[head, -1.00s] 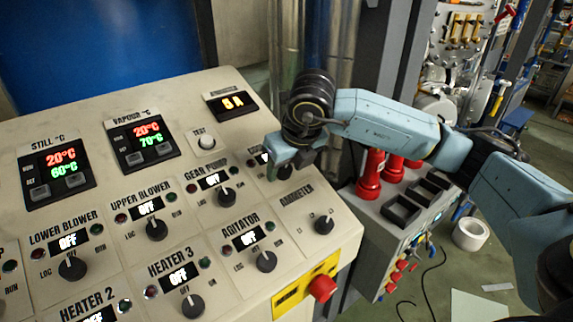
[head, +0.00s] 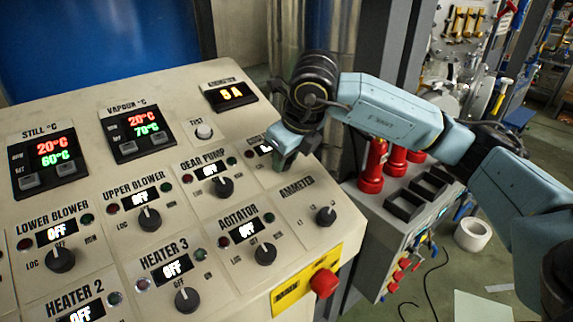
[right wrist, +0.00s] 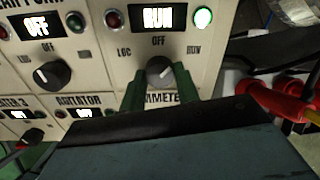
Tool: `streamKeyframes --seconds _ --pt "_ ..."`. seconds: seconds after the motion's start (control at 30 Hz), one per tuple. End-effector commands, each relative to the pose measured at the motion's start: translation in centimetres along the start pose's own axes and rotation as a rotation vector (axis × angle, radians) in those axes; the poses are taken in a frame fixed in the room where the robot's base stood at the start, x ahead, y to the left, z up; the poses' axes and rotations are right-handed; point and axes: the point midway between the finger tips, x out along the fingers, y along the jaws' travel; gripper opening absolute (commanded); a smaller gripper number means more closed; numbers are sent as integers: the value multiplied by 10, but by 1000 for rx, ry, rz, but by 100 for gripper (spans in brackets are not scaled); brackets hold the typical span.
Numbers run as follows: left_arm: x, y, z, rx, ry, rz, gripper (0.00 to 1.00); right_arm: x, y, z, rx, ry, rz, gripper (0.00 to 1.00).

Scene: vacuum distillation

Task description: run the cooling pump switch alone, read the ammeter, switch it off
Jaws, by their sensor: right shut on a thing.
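The cooling pump switch, a dark round knob (right wrist: 159,71), sits between the green fingers of my right gripper (right wrist: 158,88) in the right wrist view. The gripper is shut on it. The display above the knob (right wrist: 157,19) reads RUN, and the green lamp beside it (right wrist: 203,17) is lit. In the head view my right gripper (head: 287,160) covers the knob and part of its display (head: 265,148). The ammeter display (head: 232,94) shows orange characters that look like 9 A; the digit is small and blurred. My left gripper is out of view.
The gear pump (head: 222,187), agitator (head: 265,253), upper blower (head: 149,218), lower blower (head: 60,258) and heater 3 (head: 187,300) knobs surround it, with displays reading OFF. The ammeter selector (head: 326,215) is close below right. A red main switch (head: 324,283) projects at the panel's corner.

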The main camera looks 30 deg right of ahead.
Motion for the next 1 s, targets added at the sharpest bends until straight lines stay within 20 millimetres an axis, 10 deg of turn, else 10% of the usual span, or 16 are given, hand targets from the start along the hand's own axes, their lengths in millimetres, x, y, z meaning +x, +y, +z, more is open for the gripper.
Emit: streamKeyframes --seconds 1.0 --pt "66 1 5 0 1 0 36 -1 -2 1 -742 -33 9 9"
